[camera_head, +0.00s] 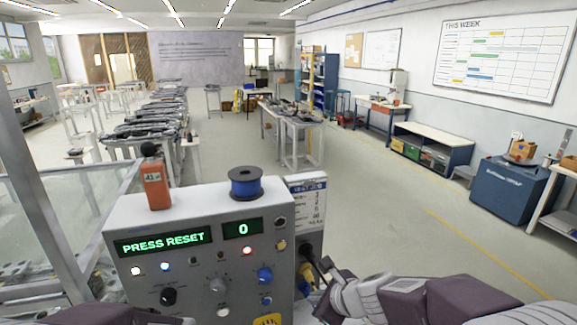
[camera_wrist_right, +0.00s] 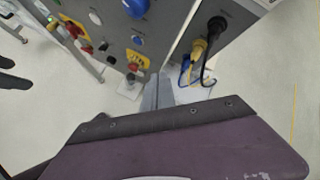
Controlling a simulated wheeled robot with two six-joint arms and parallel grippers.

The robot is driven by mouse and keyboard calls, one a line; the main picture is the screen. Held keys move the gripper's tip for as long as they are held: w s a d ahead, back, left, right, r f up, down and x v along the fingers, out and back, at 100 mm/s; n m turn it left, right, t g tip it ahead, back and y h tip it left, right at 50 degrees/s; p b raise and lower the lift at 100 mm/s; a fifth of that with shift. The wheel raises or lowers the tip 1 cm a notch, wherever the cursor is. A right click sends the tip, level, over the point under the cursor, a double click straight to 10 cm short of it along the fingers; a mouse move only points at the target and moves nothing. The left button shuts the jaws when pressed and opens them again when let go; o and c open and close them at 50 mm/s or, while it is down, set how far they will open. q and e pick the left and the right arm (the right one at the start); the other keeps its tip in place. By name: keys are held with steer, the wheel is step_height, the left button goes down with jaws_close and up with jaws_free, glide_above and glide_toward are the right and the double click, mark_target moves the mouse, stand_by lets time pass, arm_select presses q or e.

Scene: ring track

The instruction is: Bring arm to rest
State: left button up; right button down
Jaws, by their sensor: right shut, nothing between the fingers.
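My right arm comes in from the lower right of the head view. Its right gripper (camera_head: 328,287) is shut and empty, just right of a grey control box (camera_head: 205,240). A purple part of my right arm (camera_wrist_right: 190,145) fills the bottom of the wrist view. The box shows again at the top of the wrist view (camera_wrist_right: 120,35). Its displays read "PRESS RESET" and "0". Of my left arm only a purple piece shows at the bottom left edge of the head view. My left gripper is not in view.
A black plug (camera_wrist_right: 215,27) and a yellow plug (camera_wrist_right: 198,48) with cables are on the box's side, near my right gripper. A blue spool (camera_head: 245,184) and an orange device (camera_head: 156,184) stand on top. Open floor (camera_head: 380,200) lies to the right.

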arm_select(q)
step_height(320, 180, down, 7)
steer(key=b, duration=0.4)
arm_select(e)
steer(key=s+d+f+n+g+h, duration=0.2)
steer(key=s+d+f+n, duration=0.3)
steer(key=s+f+n, duration=0.3)
steer(key=s+d+f+n+g+h, duration=0.2)
steer(key=s+d+f+n+g, duration=0.2)
steer(key=n, duration=1.1)
steer(key=s+d+f, duration=0.2)
steer(key=s+f, duration=0.2)
steer(key=f, duration=0.1)
steer(key=shift+s+d+n, duration=0.3)
steer(key=shift+s+n, duration=0.1)
